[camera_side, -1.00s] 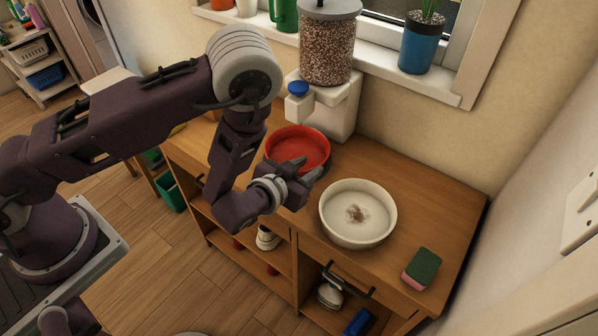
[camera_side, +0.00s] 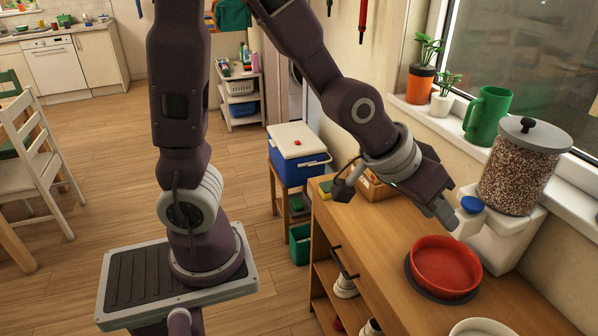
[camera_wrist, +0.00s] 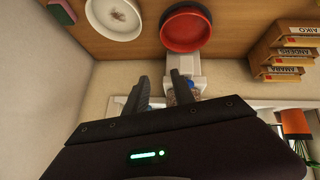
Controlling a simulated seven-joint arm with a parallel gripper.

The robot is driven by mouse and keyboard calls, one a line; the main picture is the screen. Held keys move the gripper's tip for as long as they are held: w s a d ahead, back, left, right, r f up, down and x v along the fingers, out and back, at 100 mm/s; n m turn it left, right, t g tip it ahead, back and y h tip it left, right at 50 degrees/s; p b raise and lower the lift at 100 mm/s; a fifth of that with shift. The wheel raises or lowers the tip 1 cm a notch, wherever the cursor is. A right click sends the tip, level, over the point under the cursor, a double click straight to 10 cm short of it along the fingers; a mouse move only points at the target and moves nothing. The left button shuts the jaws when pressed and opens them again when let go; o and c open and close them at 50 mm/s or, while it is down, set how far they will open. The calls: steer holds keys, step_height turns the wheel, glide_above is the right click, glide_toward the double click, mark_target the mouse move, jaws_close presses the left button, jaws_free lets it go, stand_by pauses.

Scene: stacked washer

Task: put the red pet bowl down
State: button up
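The red pet bowl (camera_side: 446,267) sits upright on a dark round mat (camera_side: 410,278) on the wooden counter. It looks empty. It also shows at the top of the wrist view (camera_wrist: 186,28). My gripper (camera_side: 447,215) is above and behind the bowl, close to the food dispenser's blue knob (camera_side: 472,204), and apart from the bowl. In the wrist view, my gripper's two fingers (camera_wrist: 160,78) stand apart with nothing held between them. Whether the fingers touch the dispenser cannot be told.
The dispenser (camera_side: 520,165), full of kibble, stands against the wall under the window. A white bowl (camera_wrist: 113,17) with some food sits beside the red bowl. A green mug (camera_side: 487,115) and plants line the sill.

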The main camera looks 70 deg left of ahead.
steer(key=s+a+r+g, duration=0.1)
steer(key=s+a+r, duration=0.2)
steer(key=s, duration=0.7)
steer(key=s+a+r+m+g+y, duration=0.1)
steer(key=s+a+r, duration=0.2)
steer(key=s, duration=0.7)
steer(key=shift+a+r+m+y, duration=0.3)
steer(key=shift+a+r, duration=0.05)
steer(key=shift+a, duration=0.75)
